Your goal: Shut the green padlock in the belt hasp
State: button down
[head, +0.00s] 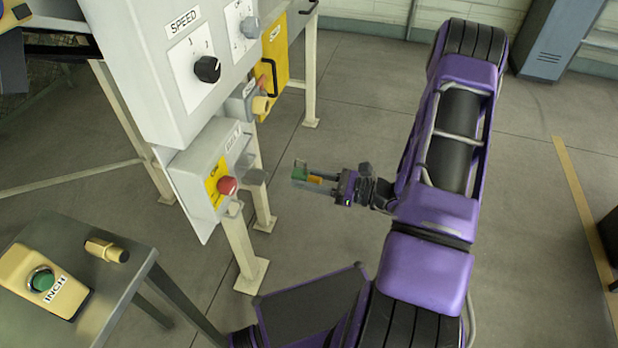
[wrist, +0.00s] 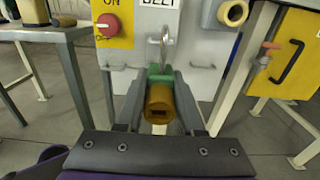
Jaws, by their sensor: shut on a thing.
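My gripper (head: 306,178) is shut on the green padlock (head: 299,172), in the open space right of the BELT box (head: 203,165). In the wrist view, my gripper (wrist: 160,76) has one finger on each side of the padlock (wrist: 154,73). A brass cylinder (wrist: 158,104) faces the camera, in front of the green body. The silver shackle (wrist: 164,42) points up, in front of the box face below the BELT label. I cannot tell whether the shackle is open. The padlock is apart from the box in the head view. I cannot make out the hasp clearly.
A yellow panel (head: 270,75) with a black handle stands behind. A table (head: 115,262) holding the INCH button box (head: 45,282) is at lower left. Floor around my gripper is clear.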

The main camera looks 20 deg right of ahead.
aim_at(260, 178)
jog(key=shift+f+x, duration=0.15)
jog(key=shift+x, duration=0.95)
jog(key=shift+f+x, duration=0.1)
jog(key=shift+x, duration=1)
jog(key=shift+a, duration=0.1)
jog(key=shift+b+x, duration=0.45)
jog(key=shift+x, duration=3.25)
jog(key=shift+f, duration=0.15)
grip_release()
